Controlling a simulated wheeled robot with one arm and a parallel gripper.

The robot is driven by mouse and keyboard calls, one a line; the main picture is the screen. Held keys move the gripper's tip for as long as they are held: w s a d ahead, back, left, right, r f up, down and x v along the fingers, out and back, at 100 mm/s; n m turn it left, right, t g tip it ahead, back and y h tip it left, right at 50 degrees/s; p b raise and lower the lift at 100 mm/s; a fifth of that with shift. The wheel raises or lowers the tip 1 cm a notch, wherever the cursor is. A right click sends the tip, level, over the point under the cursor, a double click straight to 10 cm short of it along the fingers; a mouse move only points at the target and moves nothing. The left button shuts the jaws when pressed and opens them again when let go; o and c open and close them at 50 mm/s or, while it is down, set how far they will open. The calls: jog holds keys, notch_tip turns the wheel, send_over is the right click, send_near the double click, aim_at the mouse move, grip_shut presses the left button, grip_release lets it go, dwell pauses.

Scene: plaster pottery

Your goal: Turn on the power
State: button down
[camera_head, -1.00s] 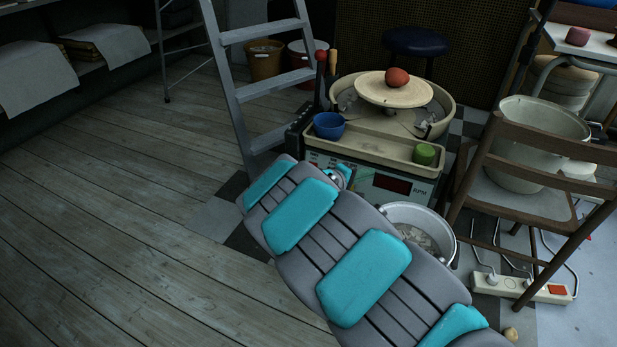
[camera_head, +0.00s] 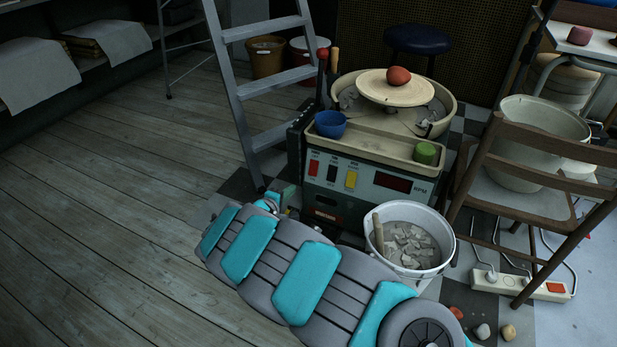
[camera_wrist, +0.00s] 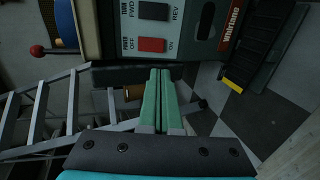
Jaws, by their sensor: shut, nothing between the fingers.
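The pottery wheel's control panel (camera_head: 372,198) faces forward in the head view. Its red power switch (camera_head: 314,168) is at the panel's left, beside a black switch (camera_head: 332,172) and a yellow one (camera_head: 351,180). The RPM display (camera_head: 393,182) looks dark. In the wrist view the red switch (camera_wrist: 151,45) lies between the words OFF and ON, with the FWD/REV black switch (camera_wrist: 154,11) above it. I cannot tell which side is pressed. My gripper (camera_wrist: 160,70) is shut and empty, its green fingertips just below the red switch in the wrist view, apparently apart from it.
A bucket of clay scraps (camera_head: 412,240) stands right of my arm, in front of the wheel. A stepladder (camera_head: 240,90) is at the left. A wooden chair (camera_head: 520,185) and power strip (camera_head: 520,286) are at the right. The floor at left is clear.

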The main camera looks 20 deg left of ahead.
aim_at(312, 173)
jog(key=x, duration=1.3)
jog(key=shift+w+f, duration=0.15)
jog(key=shift+w, duration=0.25)
jog(key=shift+w+f+b, duration=0.1)
jog(key=shift+w+b, duration=0.1)
jog(key=shift+b, duration=0.4)
jog(key=shift+d+r, duration=0.1)
jog(key=shift+r, duration=0.75)
jog(key=shift+s, duration=0.15)
